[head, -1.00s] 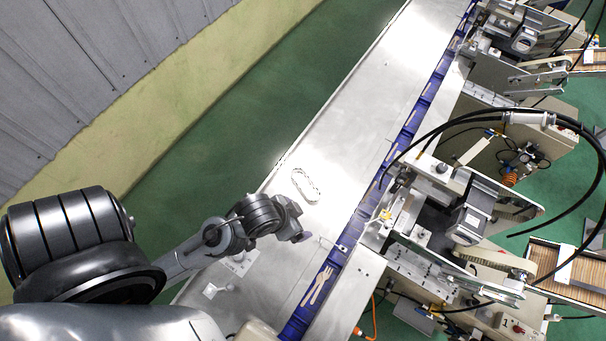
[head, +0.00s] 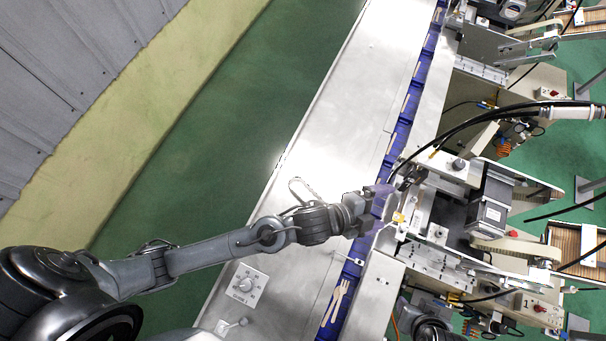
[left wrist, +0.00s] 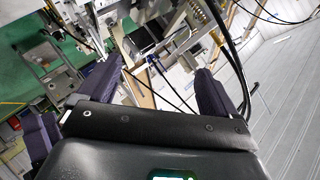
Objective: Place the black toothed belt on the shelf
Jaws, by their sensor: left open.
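I cannot make out a black toothed belt for certain. A thin loop (head: 302,188) that looks pale lies on the bare metal table, partly hidden behind my left wrist. My left gripper (head: 384,199) is open over the blue conveyor channel, beside the front machine's head. In the left wrist view the two dark fingers of the left gripper (left wrist: 158,88) stand wide apart, with no object seen held between them. I cannot tell which surface is the shelf. My right gripper is not in view.
The blue conveyor channel (head: 402,132) carries wooden cutlery (head: 335,302). The front wrapping machine (head: 488,213) stands right of it, with black hoses (head: 470,128) arching close to my left gripper.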

